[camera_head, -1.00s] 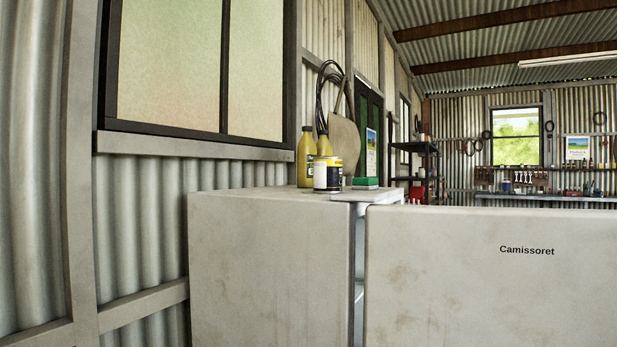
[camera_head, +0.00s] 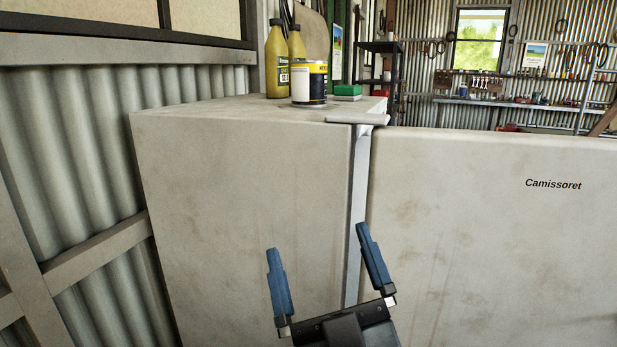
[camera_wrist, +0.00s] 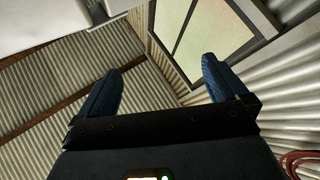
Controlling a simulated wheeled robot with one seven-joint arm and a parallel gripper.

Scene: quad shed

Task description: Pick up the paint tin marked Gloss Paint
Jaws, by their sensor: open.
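A paint tin (camera_head: 309,84) with a white, yellow and dark label stands upright on top of a pale grey cabinet (camera_head: 240,190). The words on its label are too small to read. My gripper (camera_head: 317,240) is open and empty in front of the cabinet, well below the tin and apart from it. In the wrist view, my gripper (camera_wrist: 162,66) has its blue fingers spread with nothing between them. The tin does not show in that view.
Two yellow bottles (camera_head: 276,62) stand left of and behind the tin. A green and white block (camera_head: 347,91) lies to its right. A pale door (camera_head: 490,230) marked Camissoret stands at the right. The corrugated wall (camera_head: 70,150) is close on the left.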

